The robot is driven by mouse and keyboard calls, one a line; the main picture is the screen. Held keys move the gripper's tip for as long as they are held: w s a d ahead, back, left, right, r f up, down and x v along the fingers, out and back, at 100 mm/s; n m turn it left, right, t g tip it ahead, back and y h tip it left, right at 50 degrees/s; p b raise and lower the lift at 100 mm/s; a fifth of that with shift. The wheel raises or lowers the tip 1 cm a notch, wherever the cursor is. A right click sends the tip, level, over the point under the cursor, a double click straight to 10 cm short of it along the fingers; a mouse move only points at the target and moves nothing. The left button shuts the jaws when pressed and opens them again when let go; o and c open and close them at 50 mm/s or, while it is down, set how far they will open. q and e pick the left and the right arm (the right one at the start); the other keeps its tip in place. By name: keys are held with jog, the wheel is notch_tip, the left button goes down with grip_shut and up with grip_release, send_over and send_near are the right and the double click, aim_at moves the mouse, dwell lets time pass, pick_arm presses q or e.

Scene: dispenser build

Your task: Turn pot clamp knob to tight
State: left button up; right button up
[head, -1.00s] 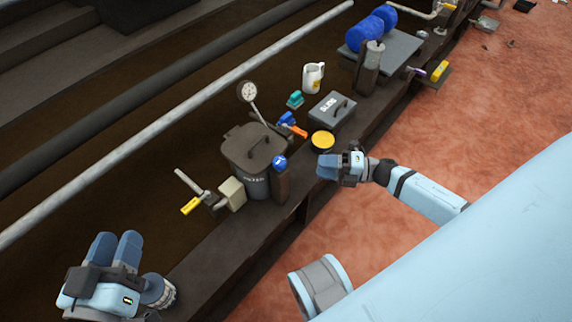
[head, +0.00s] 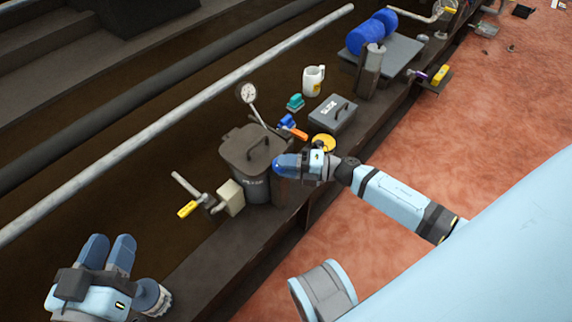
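A dark lidded pot (head: 252,150) with a lid handle and a partly covered label stands on the bench in the middle of the head view. A dark brown post (head: 286,192) stands against its right side. The blue knob on top of this post is now hidden by my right gripper (head: 280,166). The blue fingertips of that gripper point left, over the post top and close to the pot's side. Whether they are apart or grip the knob cannot be seen. My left gripper (head: 109,245) is open and empty at the lower left, away from the pot.
Left of the pot are a cream block (head: 231,197) and a yellow-handled valve (head: 188,208). Beyond the pot are a dial thermometer (head: 247,93), a blue and orange item (head: 291,126), a yellow disc (head: 322,142), a grey box (head: 331,112) and a mug (head: 313,79).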

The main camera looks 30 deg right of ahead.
jog(key=c, duration=0.3)
pick_arm(q)
jog(key=shift+r, duration=0.1)
pick_arm(e)
jog(key=shift+c, duration=0.2)
pick_arm(q)
jog(key=shift+r, duration=0.1)
